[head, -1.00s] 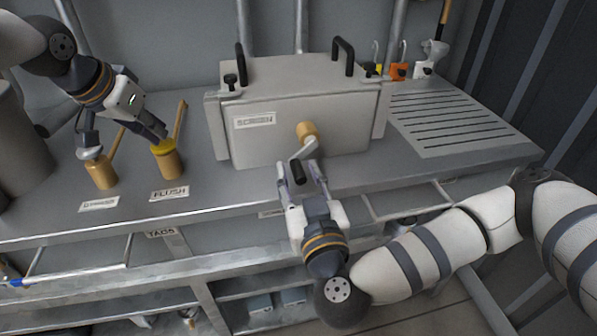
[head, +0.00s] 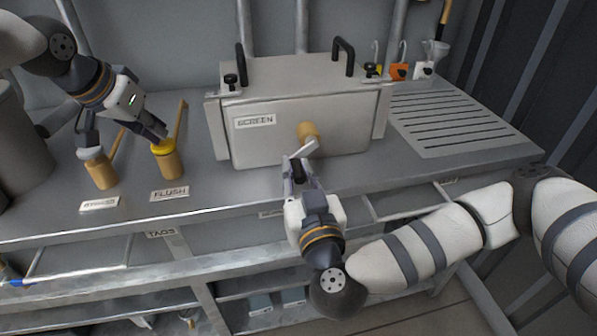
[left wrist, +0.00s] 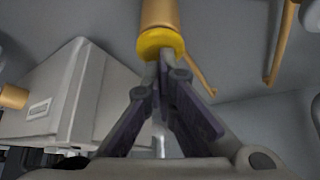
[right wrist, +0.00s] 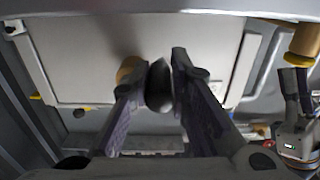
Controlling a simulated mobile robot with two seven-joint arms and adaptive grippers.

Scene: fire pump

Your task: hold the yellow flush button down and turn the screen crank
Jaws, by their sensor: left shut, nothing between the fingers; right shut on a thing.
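The yellow flush button (head: 163,147) caps a brass post behind the FLUSH label. My left gripper (head: 162,136) is shut and empty, its fingertips on or just over the button. In the left wrist view the tips (left wrist: 167,68) meet the edge of the yellow button (left wrist: 160,42); how far it is pressed I cannot tell. The screen crank (head: 302,150) has a brass hub on the grey SCREEN box, and its arm slants down-left. My right gripper (head: 299,178) is shut on its black handle, which shows between the fingers in the right wrist view (right wrist: 159,87).
The SCREEN box (head: 250,150) has black handles on top. A slotted drain plate (head: 450,120) lies to the right. Hooks and an orange tag hang behind.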

